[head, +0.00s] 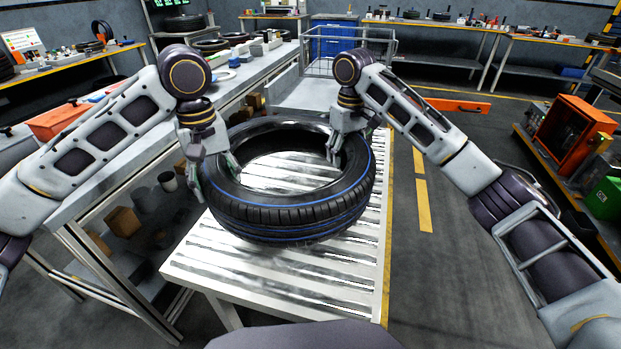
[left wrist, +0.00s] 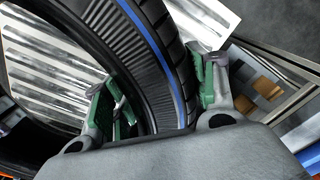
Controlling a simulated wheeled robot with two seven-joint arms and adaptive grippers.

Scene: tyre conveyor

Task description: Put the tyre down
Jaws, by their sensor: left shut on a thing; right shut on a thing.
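A black tyre (head: 290,212) with a blue stripe lies roughly flat over the roller conveyor (head: 275,265) in the head view. Whether it touches the rollers or hangs just above them I cannot tell. My left gripper (head: 212,172) is shut on the tyre's left side. In the left wrist view its green fingers (left wrist: 160,95) straddle the tyre wall (left wrist: 150,65), one inside the ring and one outside. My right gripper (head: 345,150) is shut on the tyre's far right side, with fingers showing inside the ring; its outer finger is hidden.
A grey workbench (head: 105,180) with shelves of boxes runs along the left of the conveyor. A wire cage cart (head: 345,60) stands behind. An orange cabinet (head: 572,135) is at the right. The conveyor's near rollers are bare.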

